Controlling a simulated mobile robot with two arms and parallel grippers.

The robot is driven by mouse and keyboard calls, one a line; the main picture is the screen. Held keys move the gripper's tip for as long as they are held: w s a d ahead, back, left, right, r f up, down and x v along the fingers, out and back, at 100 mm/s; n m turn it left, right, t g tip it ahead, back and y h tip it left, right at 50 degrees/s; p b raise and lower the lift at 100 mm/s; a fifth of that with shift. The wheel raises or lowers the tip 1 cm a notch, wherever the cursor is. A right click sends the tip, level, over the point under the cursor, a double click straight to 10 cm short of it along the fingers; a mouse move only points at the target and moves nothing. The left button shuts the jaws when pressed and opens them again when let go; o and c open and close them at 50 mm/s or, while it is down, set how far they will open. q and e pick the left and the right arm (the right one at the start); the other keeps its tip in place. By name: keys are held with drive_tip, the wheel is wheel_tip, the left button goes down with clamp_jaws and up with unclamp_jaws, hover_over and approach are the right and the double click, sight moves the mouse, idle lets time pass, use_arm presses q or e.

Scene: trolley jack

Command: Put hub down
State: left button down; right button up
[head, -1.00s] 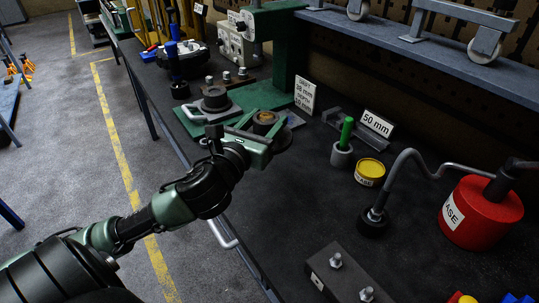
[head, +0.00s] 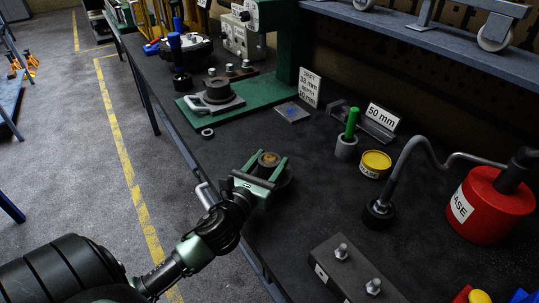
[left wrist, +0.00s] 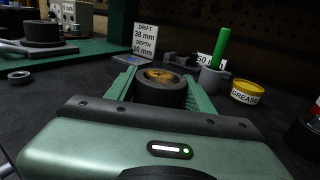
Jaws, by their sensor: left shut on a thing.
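The hub (head: 270,161) is a dark round part with a brownish centre. My left gripper (head: 265,170) is shut on it, with one green finger on each side. The hub is at or just above the dark bench top; I cannot tell whether it touches. In the left wrist view the hub (left wrist: 161,87) sits between the two green fingers (left wrist: 160,95). Its underside is hidden by the gripper body. My right gripper is not in view.
A green press base (head: 250,108) with a round fixture (head: 217,90) lies behind. A small ring (head: 207,133) lies near the bench edge.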

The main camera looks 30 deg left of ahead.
sight(269, 174)
use_arm(q)
drive_tip(key=shift+f+b, duration=0.45)
drive_tip(key=shift+f, duration=1.2)
drive_tip(key=shift+f, duration=0.15)
drive_tip(key=c, duration=0.6)
unclamp_jaws()
drive_tip(key=shift+s+f, duration=0.1)
drive_tip(key=shift+f, duration=0.1)
drive_tip(key=shift+s+r, duration=0.1)
drive_tip(key=s+b, duration=0.1)
drive_tip(key=s, duration=0.2)
drive_tip(key=s+d+b, duration=0.1)
drive_tip(key=s, duration=0.6)
drive_tip(key=shift+s+d+b, duration=0.2)
drive_tip(key=shift+d+b, duration=0.05)
drive_tip(key=shift+b, duration=0.15)
drive_tip(key=shift+s+d, duration=0.1)
drive_tip(key=shift+s, duration=0.55)
